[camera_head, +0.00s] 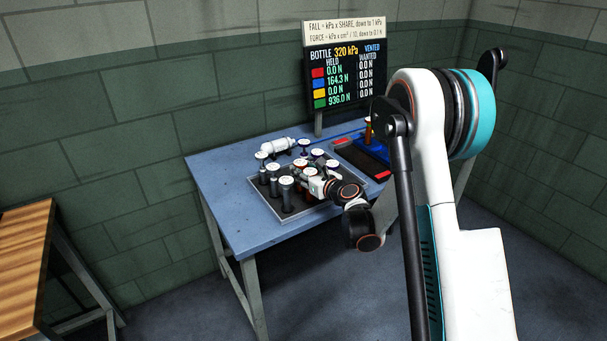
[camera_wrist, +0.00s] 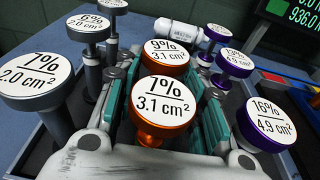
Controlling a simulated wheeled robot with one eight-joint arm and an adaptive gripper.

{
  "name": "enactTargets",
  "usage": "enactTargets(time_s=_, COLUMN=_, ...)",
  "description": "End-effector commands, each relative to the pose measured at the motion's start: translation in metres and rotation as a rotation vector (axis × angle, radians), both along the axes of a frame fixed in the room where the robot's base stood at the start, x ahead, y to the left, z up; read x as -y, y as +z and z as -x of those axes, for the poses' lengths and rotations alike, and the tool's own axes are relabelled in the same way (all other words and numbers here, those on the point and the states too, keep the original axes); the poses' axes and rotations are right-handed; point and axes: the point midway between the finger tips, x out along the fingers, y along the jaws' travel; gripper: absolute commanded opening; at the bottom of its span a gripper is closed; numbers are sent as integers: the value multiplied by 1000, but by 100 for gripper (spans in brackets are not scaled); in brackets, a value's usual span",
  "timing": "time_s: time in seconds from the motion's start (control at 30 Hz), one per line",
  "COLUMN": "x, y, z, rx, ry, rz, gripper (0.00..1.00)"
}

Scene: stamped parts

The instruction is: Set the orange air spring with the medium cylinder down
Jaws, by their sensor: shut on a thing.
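In the wrist view, my gripper (camera_wrist: 162,108) has its green-padded fingers on either side of an orange air spring (camera_wrist: 166,103) with a white cap reading 7% and 3.1 cm². It is shut on that spring. A second orange spring (camera_wrist: 166,57), marked 9% and 3.1 cm², stands just behind it, between the far ends of the fingers. The lower body of the held spring is hidden, so I cannot tell whether its foot touches the tray. In the head view, my gripper (camera_head: 308,184) is low over the tray (camera_head: 263,195) among the springs.
Grey 2.0 cm² springs (camera_wrist: 38,82) stand left, purple 4.9 cm² springs (camera_wrist: 268,124) right, close beside the fingers. A white bottle (camera_head: 278,145) lies behind. A dark fixture (camera_head: 362,158) with red ends is right. The board (camera_head: 345,75) reads 320 kPa, vented. The table's (camera_head: 222,190) left side is clear.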

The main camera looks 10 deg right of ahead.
Motion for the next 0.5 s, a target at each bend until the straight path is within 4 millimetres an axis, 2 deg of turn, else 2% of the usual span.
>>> enactTargets(time_s=0.17, x=0, y=-2, z=0, rx=0, ry=0, rz=0, gripper=0)
enactTargets(time_s=0.2, x=0, y=-2, z=0, rx=0, ry=0, rz=0, gripper=39)
enactTargets(time_s=0.3, x=0, y=-2, z=0, rx=0, ry=0, rz=0, gripper=57)
enactTargets(time_s=0.5, x=0, y=-2, z=0, rx=0, ry=0, rz=0, gripper=57)
